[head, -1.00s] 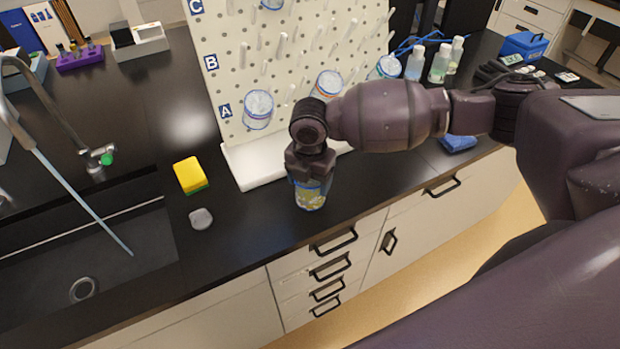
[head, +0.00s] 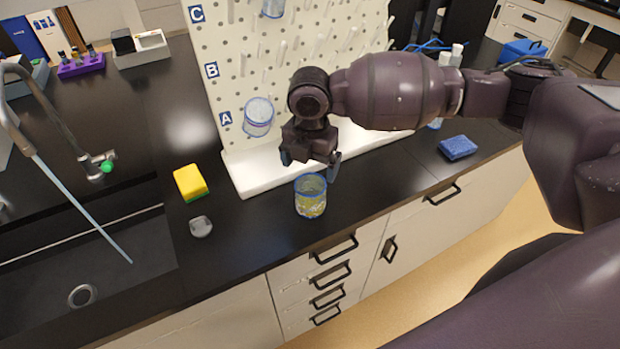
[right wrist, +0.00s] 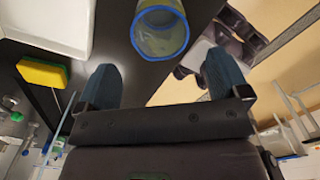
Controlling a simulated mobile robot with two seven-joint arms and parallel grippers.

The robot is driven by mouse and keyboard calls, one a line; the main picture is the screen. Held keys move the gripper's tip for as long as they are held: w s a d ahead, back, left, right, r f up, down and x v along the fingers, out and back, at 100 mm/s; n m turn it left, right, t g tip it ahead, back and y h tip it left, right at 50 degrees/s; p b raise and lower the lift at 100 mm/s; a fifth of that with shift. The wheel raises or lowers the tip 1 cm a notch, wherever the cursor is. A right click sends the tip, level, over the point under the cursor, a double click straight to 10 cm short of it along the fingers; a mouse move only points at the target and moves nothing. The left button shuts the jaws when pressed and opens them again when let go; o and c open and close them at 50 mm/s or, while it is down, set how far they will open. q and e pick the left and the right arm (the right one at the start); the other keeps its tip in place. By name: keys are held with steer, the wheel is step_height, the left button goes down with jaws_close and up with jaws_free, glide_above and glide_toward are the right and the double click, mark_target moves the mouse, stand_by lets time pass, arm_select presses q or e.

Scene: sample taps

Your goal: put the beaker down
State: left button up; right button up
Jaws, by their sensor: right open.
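The beaker (head: 310,197) stands upright on the black counter, in front of the white base of the pegboard. It has a blue rim and a yellowish, patterned lower part. My right gripper (head: 311,162) is open and empty, just above and behind the beaker, apart from it. In the right wrist view the beaker (right wrist: 160,32) shows beyond the two spread fingertips (right wrist: 163,82), with nothing between them. My left gripper is not in view.
A pegboard (head: 290,75) with a hanging beaker (head: 258,117) stands behind. A yellow sponge (head: 190,182) and a small grey object (head: 201,227) lie to the left, by the sink (head: 90,270). A blue sponge (head: 457,147) lies right. The counter's front edge is close to the beaker.

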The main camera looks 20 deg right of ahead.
step_height(320, 180, up, 5)
steer(key=shift+f, duration=0.15)
stand_by(0.5)
